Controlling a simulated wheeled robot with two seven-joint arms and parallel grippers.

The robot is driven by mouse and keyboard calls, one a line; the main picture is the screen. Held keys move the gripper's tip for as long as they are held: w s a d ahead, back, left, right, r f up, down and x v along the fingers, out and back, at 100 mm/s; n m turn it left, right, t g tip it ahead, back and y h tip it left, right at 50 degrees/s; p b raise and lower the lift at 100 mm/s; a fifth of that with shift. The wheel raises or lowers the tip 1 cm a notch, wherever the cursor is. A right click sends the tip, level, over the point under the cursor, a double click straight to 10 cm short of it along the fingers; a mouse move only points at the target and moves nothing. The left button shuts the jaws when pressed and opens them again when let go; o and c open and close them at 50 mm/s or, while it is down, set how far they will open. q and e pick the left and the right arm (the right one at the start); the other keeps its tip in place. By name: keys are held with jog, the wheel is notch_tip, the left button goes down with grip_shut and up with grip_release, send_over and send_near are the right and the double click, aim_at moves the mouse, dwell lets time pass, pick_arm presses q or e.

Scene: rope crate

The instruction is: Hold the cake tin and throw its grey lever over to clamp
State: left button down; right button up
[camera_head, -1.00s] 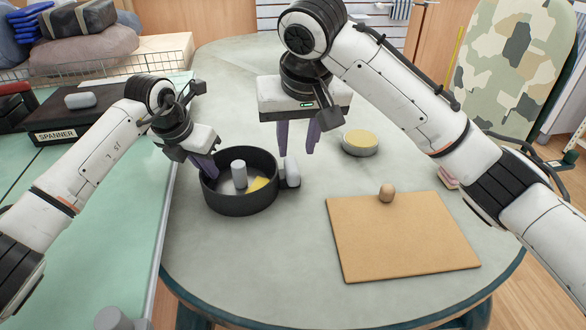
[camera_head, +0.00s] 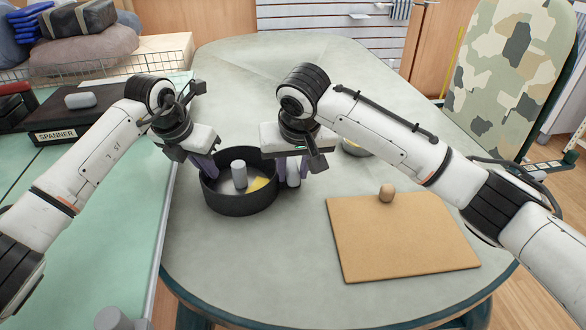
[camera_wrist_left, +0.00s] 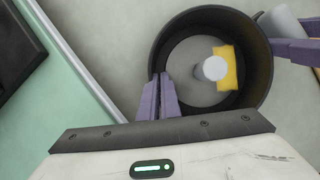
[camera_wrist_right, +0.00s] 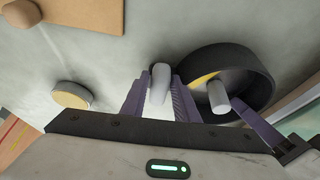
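The cake tin (camera_head: 240,200) is a dark round pan on the grey table, with a light grey cylinder (camera_head: 239,172) and a yellow piece (camera_head: 258,184) inside. Its grey lever (camera_head: 293,177) stands at its right side and shows pale in the right wrist view (camera_wrist_right: 160,85). My left gripper (camera_head: 205,168) is shut on the tin's left wall, its fingers close together at the rim in the left wrist view (camera_wrist_left: 160,95). My right gripper (camera_head: 293,168) is down at the lever, one finger on each side. Whether the fingers press on it I cannot tell.
A tan board (camera_head: 400,240) with a round wooden knob (camera_head: 387,193) lies to the right. A round yellow-topped tin (camera_wrist_right: 72,95) stands behind my right arm. A green bench (camera_head: 120,220) adjoins on the left. The table in front of the tin is clear.

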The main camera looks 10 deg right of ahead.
grip_shut()
jog(key=shift+d+n, duration=0.15)
jog(key=shift+n, duration=0.15)
jog(key=n, duration=0.1)
jog(key=n+y, duration=0.1)
jog(key=shift+d+n, duration=0.4)
jog(key=n, duration=0.1)
jog(key=d+n+y, duration=0.1)
jog(key=n, duration=0.1)
jog(key=shift+w+n+g+y, duration=0.3)
jog(key=shift+w+g, duration=0.05)
jog(key=shift+g, duration=0.05)
jog(key=n, duration=0.1)
jog(key=n+g+y, duration=0.1)
jog(key=n, duration=0.1)
jog(key=w+d+n, duration=0.1)
jog(key=n, duration=0.1)
jog(key=shift+w+r+g, duration=0.1)
jog(key=shift+g, duration=0.2)
jog(key=shift+w+d+n+g+y, duration=0.15)
jog(key=shift+w+n+g+y, duration=0.15)
jog(key=shift+n, duration=0.7)
jog(key=shift+w+d+n+g+y, duration=0.1)
jog(key=shift+w+n+g+y, duration=0.25)
jog(key=shift+n, duration=0.65)
jog(key=shift+s, duration=0.1)
